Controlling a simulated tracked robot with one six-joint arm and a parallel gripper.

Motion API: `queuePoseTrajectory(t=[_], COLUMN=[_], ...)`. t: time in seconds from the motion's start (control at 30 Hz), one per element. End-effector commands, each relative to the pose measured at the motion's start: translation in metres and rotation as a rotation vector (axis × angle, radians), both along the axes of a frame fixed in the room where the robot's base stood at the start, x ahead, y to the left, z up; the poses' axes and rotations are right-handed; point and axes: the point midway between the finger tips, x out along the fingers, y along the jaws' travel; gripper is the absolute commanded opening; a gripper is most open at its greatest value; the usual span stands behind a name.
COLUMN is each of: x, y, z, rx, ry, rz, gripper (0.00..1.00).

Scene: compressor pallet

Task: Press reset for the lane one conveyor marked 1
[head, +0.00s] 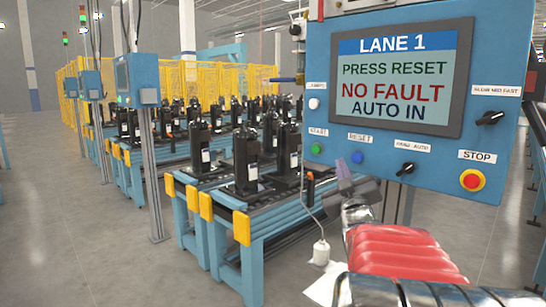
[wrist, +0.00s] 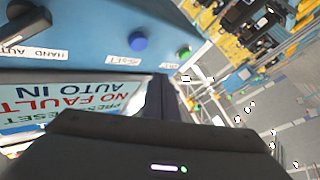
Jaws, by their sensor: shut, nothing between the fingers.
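The blue control panel (head: 323,60) with a LANE 1 screen (head: 402,79) faces me; the screen reads PRESS RESET, NO FAULT, AUTO IN. The blue RESET button (head: 357,157) is on its lower row, with its label above it. It also shows in the wrist view (wrist: 138,42), uncovered. My gripper (head: 343,168) is shut and empty, with its tips just left of and below the button in the head view. In the wrist view the fingers (wrist: 164,95) point up the picture, below and right of the button. I cannot tell the gap to the panel.
A green START button (head: 316,148) is left of RESET. A HAND AUTO knob (head: 405,169) and a red STOP button (head: 472,180) are to the right. A white button (head: 314,103) sits above START. A blue conveyor (head: 250,215) carrying dark compressors stands behind, at left.

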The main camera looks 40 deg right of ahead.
Motion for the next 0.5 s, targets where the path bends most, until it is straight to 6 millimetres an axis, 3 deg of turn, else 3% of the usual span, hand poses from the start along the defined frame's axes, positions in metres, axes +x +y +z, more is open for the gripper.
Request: queuePoseTrajectory(t=[0.5], x=[0.004], y=[-0.047], z=[0.000], rx=[-0.001], ry=[-0.001], rz=[0.000], gripper=[0.00])
